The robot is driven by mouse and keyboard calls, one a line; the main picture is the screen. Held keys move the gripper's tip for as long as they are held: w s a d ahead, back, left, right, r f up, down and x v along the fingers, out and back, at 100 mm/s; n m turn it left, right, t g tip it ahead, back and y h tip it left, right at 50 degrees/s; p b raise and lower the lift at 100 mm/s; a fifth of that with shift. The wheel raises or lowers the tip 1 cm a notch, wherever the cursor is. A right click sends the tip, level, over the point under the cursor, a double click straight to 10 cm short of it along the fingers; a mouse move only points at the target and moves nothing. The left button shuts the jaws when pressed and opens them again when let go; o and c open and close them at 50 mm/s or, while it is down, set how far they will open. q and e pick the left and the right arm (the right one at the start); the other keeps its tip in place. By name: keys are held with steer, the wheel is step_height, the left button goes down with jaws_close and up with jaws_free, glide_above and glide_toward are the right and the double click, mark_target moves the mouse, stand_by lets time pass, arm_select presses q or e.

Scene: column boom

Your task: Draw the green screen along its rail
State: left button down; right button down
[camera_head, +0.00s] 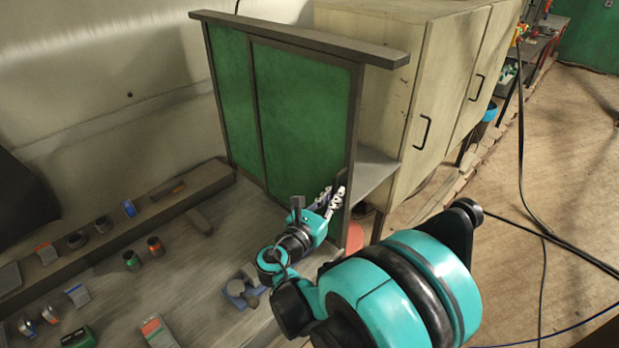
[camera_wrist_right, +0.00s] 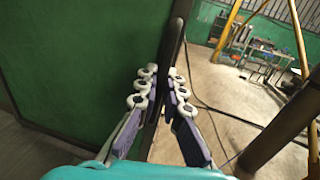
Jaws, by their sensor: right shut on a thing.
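The green screen (camera_head: 304,112) has dark framed panels and hangs under a dark top rail (camera_head: 300,40) at the back of the bench. My right gripper (camera_head: 335,197) is at the lower right edge of the screen. In the right wrist view, my right gripper (camera_wrist_right: 163,90) is shut on the dark upright edge of the screen (camera_wrist_right: 171,70), with one finger on each side of it. The green panel (camera_wrist_right: 75,65) fills the left of that view. The rail's right end (camera_head: 390,60) reaches past the screen's right edge. My left gripper is not in view.
The bench (camera_head: 160,280) holds several small tools and parts at the left and front. A pale cabinet (camera_head: 400,100) stands right behind the screen. A cable (camera_head: 540,235) runs over the open floor (camera_head: 530,270) at right.

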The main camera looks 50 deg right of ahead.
steer(key=s, duration=0.6)
steer(key=shift+p, duration=0.3)
steer(key=c, duration=1.6)
jaws_free()
steer(key=shift+s+a, duration=0.35)
steer(key=shift+a, duration=1.6)
steer(key=shift+s+a, duration=0.4)
steer(key=shift+a, duration=1.6)
steer(key=shift+s+a, duration=0.35)
steer(key=shift+a, duration=1.6)
